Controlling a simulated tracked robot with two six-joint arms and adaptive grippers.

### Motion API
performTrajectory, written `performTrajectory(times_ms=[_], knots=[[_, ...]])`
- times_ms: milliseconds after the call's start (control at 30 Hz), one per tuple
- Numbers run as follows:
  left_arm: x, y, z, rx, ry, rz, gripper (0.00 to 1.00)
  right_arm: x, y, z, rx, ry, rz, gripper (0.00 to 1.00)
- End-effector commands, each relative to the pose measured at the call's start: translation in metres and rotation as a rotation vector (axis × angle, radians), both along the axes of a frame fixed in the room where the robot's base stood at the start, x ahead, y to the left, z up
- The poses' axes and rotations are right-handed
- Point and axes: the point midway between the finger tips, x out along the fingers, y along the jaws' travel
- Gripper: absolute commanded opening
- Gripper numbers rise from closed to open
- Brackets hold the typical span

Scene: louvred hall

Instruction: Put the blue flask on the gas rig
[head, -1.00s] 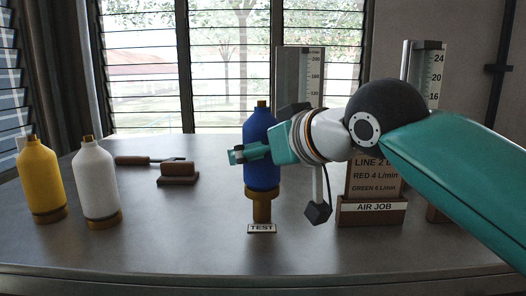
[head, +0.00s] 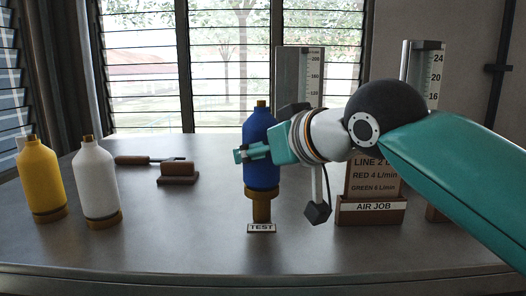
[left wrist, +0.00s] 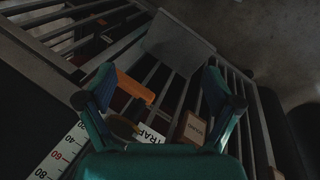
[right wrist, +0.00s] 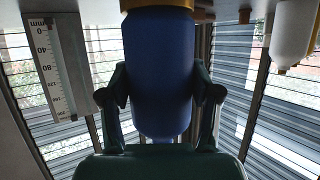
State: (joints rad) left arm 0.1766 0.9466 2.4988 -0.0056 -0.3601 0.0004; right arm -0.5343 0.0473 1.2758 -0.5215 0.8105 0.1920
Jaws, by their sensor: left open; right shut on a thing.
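The blue flask (head: 261,140) stands upright, its foot at the top of a brass stand (head: 261,205) with a TEST label (head: 261,228). I cannot see whether it bears fully on the stand. My right gripper (head: 241,154) is shut around the flask's body from the right. In the right wrist view the flask (right wrist: 160,75) is between the two fingers, with brass at its foot along the top edge. My left gripper (left wrist: 160,76) is open and empty, seen only in the left wrist view. Nothing in view is labelled as the gas rig.
A yellow flask (head: 41,175) and a white flask (head: 98,180) stand at the left. A tool (head: 150,161) and a brown block (head: 178,174) lie behind. The AIR JOB board (head: 372,208) and scaled columns (head: 313,75) stand right. The left wrist view shows slats and a TRAP label (left wrist: 151,134).

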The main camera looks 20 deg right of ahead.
Motion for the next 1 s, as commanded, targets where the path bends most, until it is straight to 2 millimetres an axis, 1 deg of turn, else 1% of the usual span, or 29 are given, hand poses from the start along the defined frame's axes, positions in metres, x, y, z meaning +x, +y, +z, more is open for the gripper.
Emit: performTrajectory(times_ms=[467, 567, 900, 1000], knots=[[0.0, 0.0, 0.006, 0.0, 0.0, 0.0, 0.91, 0.0, 0.0, 0.007, 0.001, -0.003, 0.0, 0.0], [0.0, 0.0, 0.014, 0.0, 0.0, 0.0, 0.91, 0.0, 0.0, 0.016, 0.001, -0.004, 0.0, 0.0], [0.0, 0.0, 0.053, 0.0, 0.0, 0.0, 0.91, 0.0, 0.0, 0.057, 0.001, -0.003, 0.0, 0.0], [0.0, 0.0, 0.061, 0.0, 0.0, 0.0, 0.91, 0.0, 0.0, 0.066, 0.001, -0.002, 0.0, 0.0]])
